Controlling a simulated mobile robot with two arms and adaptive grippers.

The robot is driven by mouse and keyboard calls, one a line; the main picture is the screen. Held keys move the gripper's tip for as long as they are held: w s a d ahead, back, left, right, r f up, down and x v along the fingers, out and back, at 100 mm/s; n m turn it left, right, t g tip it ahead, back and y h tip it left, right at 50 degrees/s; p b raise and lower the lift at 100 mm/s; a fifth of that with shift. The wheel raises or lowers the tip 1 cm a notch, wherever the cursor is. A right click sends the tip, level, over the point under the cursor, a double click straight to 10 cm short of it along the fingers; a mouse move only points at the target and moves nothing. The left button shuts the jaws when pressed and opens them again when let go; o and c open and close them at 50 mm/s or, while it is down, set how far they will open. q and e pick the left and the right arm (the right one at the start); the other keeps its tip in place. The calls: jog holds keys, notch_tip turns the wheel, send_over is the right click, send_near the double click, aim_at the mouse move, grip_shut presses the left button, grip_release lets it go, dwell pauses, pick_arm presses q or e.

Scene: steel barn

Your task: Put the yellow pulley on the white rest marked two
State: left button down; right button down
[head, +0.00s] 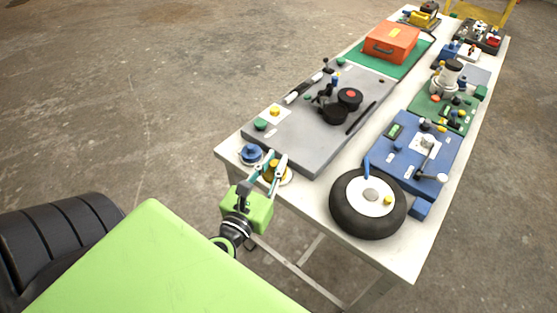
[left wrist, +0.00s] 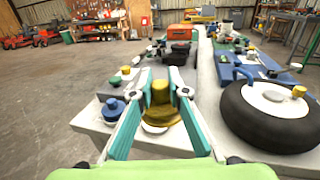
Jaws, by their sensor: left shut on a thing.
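The yellow pulley (head: 273,169) is between the fingers of my left gripper (head: 270,161), at the near left corner of the table. It also shows in the left wrist view (left wrist: 160,106), upright between the teal-edged fingers (left wrist: 158,88), which are shut on it. A round white rest (head: 288,178) shows partly under and beside the pulley, and in the left wrist view (left wrist: 155,128) its edge shows below the pulley. I cannot tell whether they touch, and no number is readable. My right gripper is not in view.
A blue pulley (head: 251,153) sits on a white disc just left of my gripper. A grey board (head: 300,145) with parts lies behind. A blue board (head: 405,150) and an orange case (head: 392,43) are farther back.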

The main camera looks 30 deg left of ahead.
pick_arm(q)
jog(key=shift+w+a+f, duration=0.25)
jog(key=shift+w+a, duration=0.05)
jog(key=shift+w, duration=0.3)
jog(key=shift+w+a+f, duration=0.2)
jog(key=shift+w+a, duration=0.05)
jog(key=shift+w, duration=0.35)
jog(key=w+f+b, duration=0.1)
jog(key=f, duration=0.1)
jog(key=w+a+f+b, duration=0.1)
jog(key=w+f, duration=0.1)
jog(key=w+a+f+b, duration=0.1)
jog(key=shift+w+f, duration=0.3)
jog(key=shift+f, duration=0.1)
jog(key=shift+w+a+f+b, duration=0.1)
jog(key=shift+w+f+b, duration=0.1)
jog(key=shift+f+b, duration=0.15)
jog(key=shift+w+a+f+b, duration=0.15)
jog(key=shift+f+b, duration=1.1)
jog(key=shift+f, duration=0.35)
jog(key=shift+f, duration=0.1)
jog(key=c, duration=2)
grip_release()
jog(key=shift+o, duration=0.2)
